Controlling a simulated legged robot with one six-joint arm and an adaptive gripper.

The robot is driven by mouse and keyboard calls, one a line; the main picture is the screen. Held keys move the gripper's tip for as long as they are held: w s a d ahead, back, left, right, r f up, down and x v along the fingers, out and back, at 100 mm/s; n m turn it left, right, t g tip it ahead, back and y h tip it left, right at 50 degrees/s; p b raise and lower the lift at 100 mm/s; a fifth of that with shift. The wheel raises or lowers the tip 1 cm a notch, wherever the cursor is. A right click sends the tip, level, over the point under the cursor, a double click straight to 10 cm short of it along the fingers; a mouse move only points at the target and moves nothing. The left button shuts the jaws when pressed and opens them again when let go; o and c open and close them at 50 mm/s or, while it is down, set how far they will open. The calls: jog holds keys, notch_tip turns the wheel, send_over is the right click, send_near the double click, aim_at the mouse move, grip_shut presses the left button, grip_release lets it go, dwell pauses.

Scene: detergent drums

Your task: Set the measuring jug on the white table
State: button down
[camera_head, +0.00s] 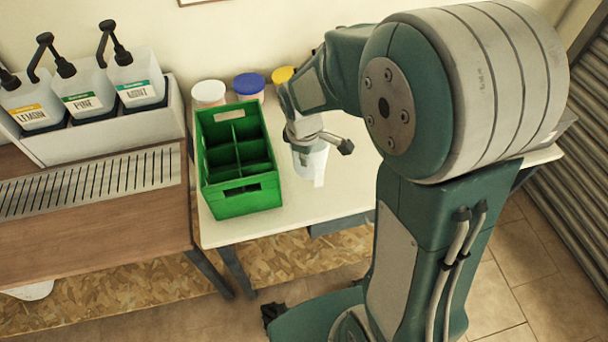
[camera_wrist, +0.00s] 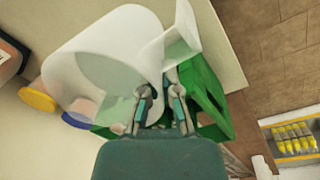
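The measuring jug (camera_head: 312,163) is pale and translucent. In the head view it is under my gripper (camera_head: 312,138), over the white table (camera_head: 345,190), just right of the green crate. I cannot tell whether its base touches the table. In the wrist view the jug (camera_wrist: 100,55) fills the upper left, with its handle side towards my fingers. My gripper (camera_wrist: 163,90) appears shut on the jug's handle, its two fingers on either side of it. My arm hides part of the table.
A green divided crate (camera_head: 207,120) stands left of the jug. White, blue (camera_head: 249,84) and yellow (camera_head: 283,75) lidded drums stand behind. Pump bottles (camera_head: 87,91) stand on the wooden counter (camera_head: 100,225) at left. The table's front is clear.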

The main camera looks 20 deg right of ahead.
jog(key=shift+d+f, duration=0.1)
jog(key=shift+f, duration=4.85)
jog(key=c, duration=0.8)
grip_release()
jog(key=shift+f, duration=0.1)
